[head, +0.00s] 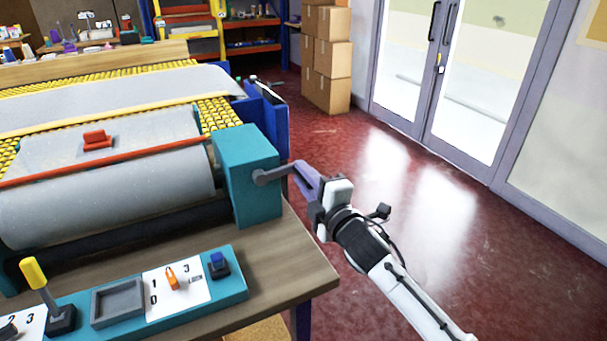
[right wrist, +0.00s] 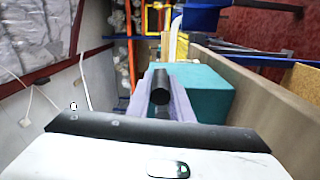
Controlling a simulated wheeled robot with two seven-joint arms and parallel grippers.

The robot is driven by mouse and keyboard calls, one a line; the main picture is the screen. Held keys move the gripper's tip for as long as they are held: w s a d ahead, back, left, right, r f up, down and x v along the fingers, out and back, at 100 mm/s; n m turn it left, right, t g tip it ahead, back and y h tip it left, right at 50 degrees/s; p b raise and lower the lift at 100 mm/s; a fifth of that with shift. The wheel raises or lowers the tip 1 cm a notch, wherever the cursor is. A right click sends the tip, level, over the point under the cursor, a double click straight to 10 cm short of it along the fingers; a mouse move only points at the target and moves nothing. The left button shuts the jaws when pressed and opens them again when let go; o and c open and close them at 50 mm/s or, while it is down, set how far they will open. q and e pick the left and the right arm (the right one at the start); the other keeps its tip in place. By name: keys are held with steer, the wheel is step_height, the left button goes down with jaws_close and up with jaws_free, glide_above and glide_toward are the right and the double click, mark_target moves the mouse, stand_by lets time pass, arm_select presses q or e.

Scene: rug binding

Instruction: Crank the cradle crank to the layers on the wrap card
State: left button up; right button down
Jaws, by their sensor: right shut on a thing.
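The cradle crank (head: 272,176) is a grey arm on the side of a teal housing (head: 248,165) at the right end of the grey roller (head: 110,190). My right gripper (head: 303,178) is at the crank's outer end, its purple fingers shut on the handle. In the right wrist view, the dark round crank handle (right wrist: 160,86) sits between the two fingers. Another white card (head: 22,325), cut off at lower left, shows "2 3"; I cannot tell which is the wrap card. My left gripper is out of view.
A red clip-like piece (head: 97,140) rests on the grey sheet. Cardboard boxes (head: 328,60) stand at the back. The red floor right of the table is clear.

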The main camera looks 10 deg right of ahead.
steer(key=shift+f, duration=0.1)
stand_by(0.3)
steer(key=c, duration=1.6)
jaws_free()
steer(key=shift+s, duration=0.1)
steer(key=v, duration=1)
steer(key=shift+s, duration=0.1)
